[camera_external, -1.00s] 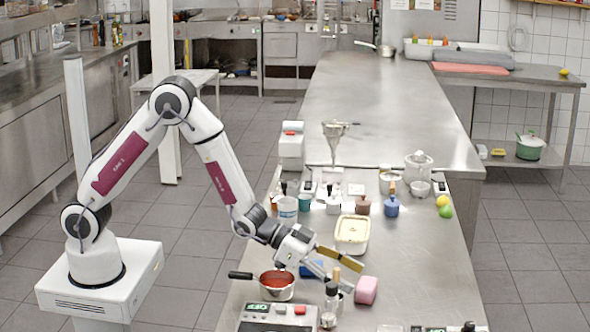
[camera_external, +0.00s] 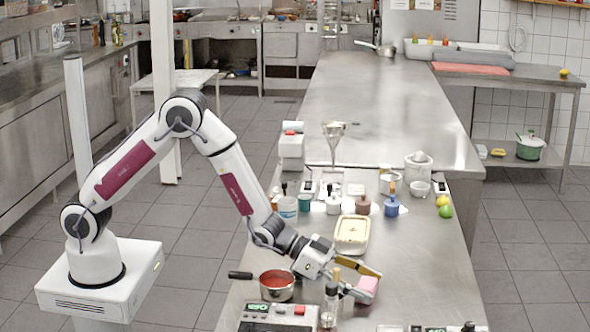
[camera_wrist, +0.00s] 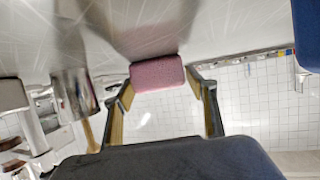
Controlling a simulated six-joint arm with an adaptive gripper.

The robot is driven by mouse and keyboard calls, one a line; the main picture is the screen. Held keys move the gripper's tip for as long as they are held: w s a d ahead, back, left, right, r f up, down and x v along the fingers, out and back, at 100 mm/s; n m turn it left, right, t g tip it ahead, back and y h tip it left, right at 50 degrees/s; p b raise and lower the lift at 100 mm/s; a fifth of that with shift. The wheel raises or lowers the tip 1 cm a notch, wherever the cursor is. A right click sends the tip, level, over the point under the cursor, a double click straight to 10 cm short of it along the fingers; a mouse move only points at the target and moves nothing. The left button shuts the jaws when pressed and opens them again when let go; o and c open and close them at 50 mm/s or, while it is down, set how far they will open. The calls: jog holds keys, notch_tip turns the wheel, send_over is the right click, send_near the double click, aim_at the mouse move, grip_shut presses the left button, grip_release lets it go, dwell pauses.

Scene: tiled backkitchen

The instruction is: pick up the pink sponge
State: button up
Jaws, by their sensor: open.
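The pink sponge (camera_external: 366,285) lies on the steel counter (camera_external: 420,245) at its front part, right of the saucepan. My gripper (camera_external: 374,287) is low over the counter with its fingers reaching to the sponge, one finger on the far side and one on the near side. In the wrist view the sponge (camera_wrist: 157,73) sits between the two spread fingertips of my gripper (camera_wrist: 160,88). The fingers are open. I cannot tell whether either finger touches the sponge.
A saucepan of red sauce (camera_external: 277,284) stands left of my gripper. A dark-capped bottle (camera_external: 329,305) stands close in front of it. A cream-coloured container (camera_external: 352,232) is behind. The counter right of the sponge is clear.

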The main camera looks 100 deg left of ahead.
aim_at(367, 283)
jog(key=shift+w, duration=0.1)
jog(key=shift+c, duration=0.4)
jog(key=c, duration=0.4)
jog(key=shift+c, duration=0.2)
jog(key=shift+r, duration=0.1)
jog(key=shift+r, duration=4.85)
